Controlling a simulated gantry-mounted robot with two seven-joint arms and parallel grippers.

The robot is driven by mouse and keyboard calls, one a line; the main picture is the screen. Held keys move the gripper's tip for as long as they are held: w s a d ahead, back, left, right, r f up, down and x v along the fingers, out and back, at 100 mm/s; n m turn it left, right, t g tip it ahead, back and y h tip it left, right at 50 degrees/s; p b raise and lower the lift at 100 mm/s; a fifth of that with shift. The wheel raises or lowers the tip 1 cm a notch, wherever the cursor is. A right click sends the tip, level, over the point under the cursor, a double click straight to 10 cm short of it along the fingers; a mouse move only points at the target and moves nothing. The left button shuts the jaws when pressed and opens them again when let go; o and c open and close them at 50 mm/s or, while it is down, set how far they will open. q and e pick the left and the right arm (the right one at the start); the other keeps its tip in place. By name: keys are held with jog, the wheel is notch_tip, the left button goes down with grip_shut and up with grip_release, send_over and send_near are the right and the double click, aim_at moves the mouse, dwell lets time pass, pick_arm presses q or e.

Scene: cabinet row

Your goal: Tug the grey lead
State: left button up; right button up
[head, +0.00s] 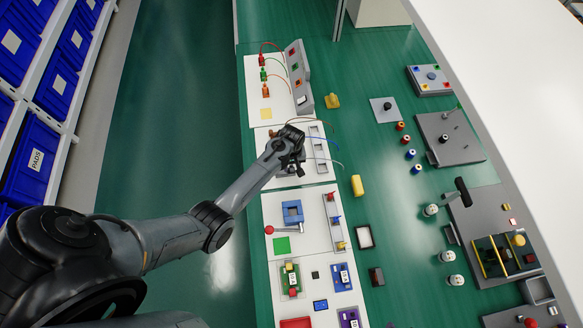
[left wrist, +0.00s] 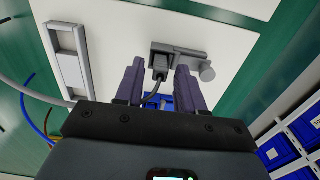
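My left gripper (head: 291,162) is over the white panel (head: 262,145) in the middle of the row. In the left wrist view its two purple-grey fingers (left wrist: 160,68) are apart. A dark grey plug (left wrist: 160,66) with a cord (left wrist: 152,97) shows between them, with gaps at both sides. The plug sits at a grey socket block (left wrist: 180,52) with a round knob. A pale grey lead (left wrist: 48,97) comes in from the left and passes behind the gripper body; whether it joins the plug's cord is hidden. My right gripper is not in view.
A grey handle-like frame (left wrist: 68,58) stands on the panel, left of the fingers. Blue and brown wires (left wrist: 38,125) lie beside the lead. In the head view, a panel with red, green and orange plugs (head: 265,75) lies beyond, and a blue block (head: 292,212) nearer.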

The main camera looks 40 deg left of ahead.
pick_arm(q)
jog(key=shift+f, duration=0.1)
jog(key=shift+c, duration=0.2)
grip_shut()
dwell(0.8)
dwell(0.8)
jog(key=shift+p, duration=0.35)
dwell(0.4)
dwell(0.9)
dwell(0.6)
jog(key=shift+p, duration=0.3)
dwell(0.6)
dwell(0.7)
